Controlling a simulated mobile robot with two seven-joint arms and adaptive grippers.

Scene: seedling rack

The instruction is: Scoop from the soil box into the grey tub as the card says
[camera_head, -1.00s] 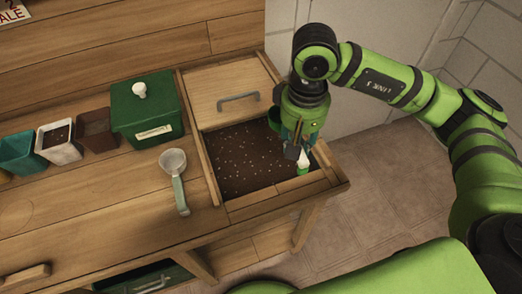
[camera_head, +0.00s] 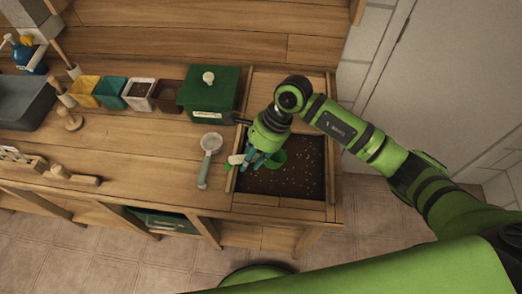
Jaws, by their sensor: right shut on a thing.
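The soil box (camera_head: 305,172) is set in the bench at the right, with dark, pale-flecked soil showing in its open front part. My right gripper (camera_head: 257,161) is over the left side of the soil, shut on a scoop. The scoop's green bowl (camera_head: 279,160) shows to the right of the fingers and its pale handle end (camera_head: 236,159) to the left. I cannot tell whether the bowl holds soil. The grey tub (camera_head: 22,100) stands at the far left of the bench. My left gripper is out of view. No card shows now.
A sieve-like scoop (camera_head: 210,145) lies left of the soil box. A green lidded box (camera_head: 212,95) stands behind it. Small pots, including a white one (camera_head: 139,95), line the bench back. A wooden stamp (camera_head: 69,118) stands near the tub. The middle front bench is clear.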

